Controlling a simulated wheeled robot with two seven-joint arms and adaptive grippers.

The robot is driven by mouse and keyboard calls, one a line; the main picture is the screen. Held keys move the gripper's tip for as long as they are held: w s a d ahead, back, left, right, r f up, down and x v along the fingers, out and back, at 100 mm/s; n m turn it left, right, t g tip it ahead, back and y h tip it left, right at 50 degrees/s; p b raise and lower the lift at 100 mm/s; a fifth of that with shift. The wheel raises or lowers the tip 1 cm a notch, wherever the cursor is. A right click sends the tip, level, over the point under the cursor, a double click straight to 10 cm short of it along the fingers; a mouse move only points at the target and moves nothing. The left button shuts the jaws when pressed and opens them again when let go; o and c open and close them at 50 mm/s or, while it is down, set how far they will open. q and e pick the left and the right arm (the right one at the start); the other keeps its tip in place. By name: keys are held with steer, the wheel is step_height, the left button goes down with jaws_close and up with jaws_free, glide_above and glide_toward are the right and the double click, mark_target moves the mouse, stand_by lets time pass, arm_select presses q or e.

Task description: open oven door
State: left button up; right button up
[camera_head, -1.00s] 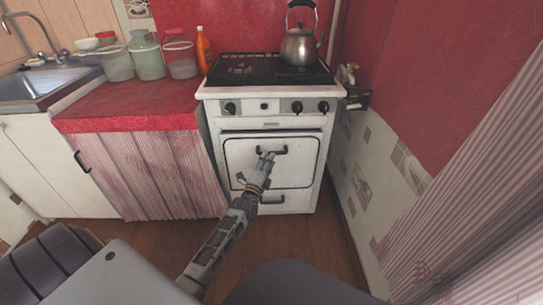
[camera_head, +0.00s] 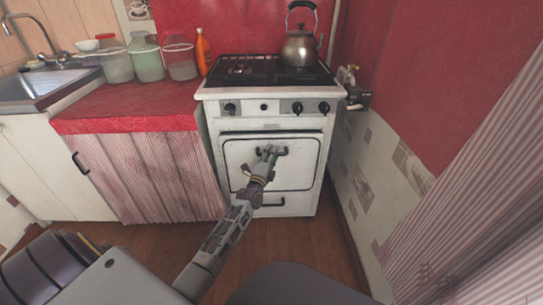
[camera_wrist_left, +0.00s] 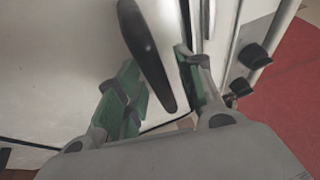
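The white oven door (camera_head: 240,172) is on the front of the stove and looks shut in the head view. Its black handle (camera_head: 284,151) is near the door's top edge. My left gripper (camera_head: 268,150) is at this handle, partly covering it. In the left wrist view, the two green-padded fingers (camera_wrist_left: 160,85) are apart, and the dark handle (camera_wrist_left: 147,55) runs lengthwise between them. A gap shows between the handle and at least the right finger, so I see no firm grip. My right gripper is not in view.
A kettle (camera_head: 300,47) stands on the stove top (camera_head: 225,92). Knobs (camera_head: 298,107) line the panel above the door. A red counter (camera_head: 125,110) with a pink curtain is to the left, a tiled wall (camera_head: 375,175) close to the right. The floor (camera_head: 315,240) before the stove is clear.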

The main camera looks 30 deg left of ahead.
arm_select(q)
jaws_close()
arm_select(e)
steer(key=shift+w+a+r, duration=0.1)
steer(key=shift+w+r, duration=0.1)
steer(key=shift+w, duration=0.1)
arm_select(q)
steer(key=shift+s+d+f, duration=0.1)
steer(key=shift+s, duration=0.05)
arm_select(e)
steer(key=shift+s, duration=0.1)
arm_select(q)
steer(key=s+d+f+m+t+b, duration=0.1)
steer(key=s+d+f+t, duration=0.1)
steer(key=s+d+f, duration=0.7)
steer(key=s+f, duration=0.4)
steer(key=s, duration=0.2)
steer(key=shift+d+m+t, duration=0.2)
steer(key=shift+m+t, duration=0.2)
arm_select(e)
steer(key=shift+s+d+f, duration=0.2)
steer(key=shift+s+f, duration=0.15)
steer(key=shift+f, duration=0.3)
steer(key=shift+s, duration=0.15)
